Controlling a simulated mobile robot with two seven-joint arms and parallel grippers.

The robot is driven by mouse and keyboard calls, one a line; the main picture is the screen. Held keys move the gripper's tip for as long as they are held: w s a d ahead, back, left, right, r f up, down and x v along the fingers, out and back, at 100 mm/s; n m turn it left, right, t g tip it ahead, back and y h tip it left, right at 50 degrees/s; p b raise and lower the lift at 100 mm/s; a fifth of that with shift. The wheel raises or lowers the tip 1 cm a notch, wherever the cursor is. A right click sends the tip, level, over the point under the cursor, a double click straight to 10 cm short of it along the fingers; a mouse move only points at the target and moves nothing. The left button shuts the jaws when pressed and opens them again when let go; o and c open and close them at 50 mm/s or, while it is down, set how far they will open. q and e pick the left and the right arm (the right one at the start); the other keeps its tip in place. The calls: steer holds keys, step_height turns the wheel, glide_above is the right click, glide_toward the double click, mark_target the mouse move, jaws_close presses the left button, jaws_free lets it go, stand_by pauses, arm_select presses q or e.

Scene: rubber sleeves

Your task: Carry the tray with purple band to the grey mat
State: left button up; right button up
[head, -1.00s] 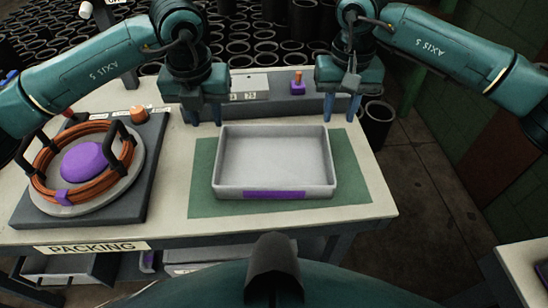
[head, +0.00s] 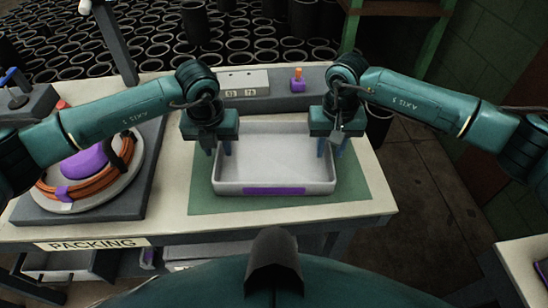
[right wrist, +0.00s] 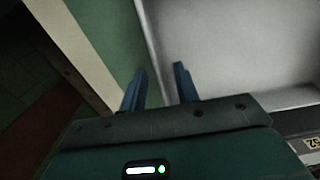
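The white tray with purple band (head: 274,190) sits flat and empty on a green mat (head: 354,185) on the packing table. My left gripper (head: 219,147) is at the tray's left wall, its fingers apart, seemingly one on each side of the wall. My right gripper (head: 330,148) is at the right wall. In the right wrist view the right gripper (right wrist: 160,85) has its fingers apart, with the tray's wall (right wrist: 152,45) running between them.
A dark grey slab (head: 120,205) on the left bears a round plate with an orange cable coil (head: 85,188) and a purple dome. A grey ledge with number labels (head: 246,93) and a purple-based knob (head: 298,83) stands behind the tray. Another table corner (head: 515,265) shows at lower right.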

arm_select(q)
steer(key=shift+w+f, duration=0.1)
steer(key=shift+f, duration=0.55)
arm_select(e)
steer(key=shift+f, duration=0.6)
arm_select(q)
steer(key=shift+c, duration=0.3)
arm_select(e)
steer(key=shift+c, duration=0.3)
arm_select(q)
jaws_close()
arm_select(e)
jaws_close()
arm_select(q)
steer(key=shift+r, duration=0.1)
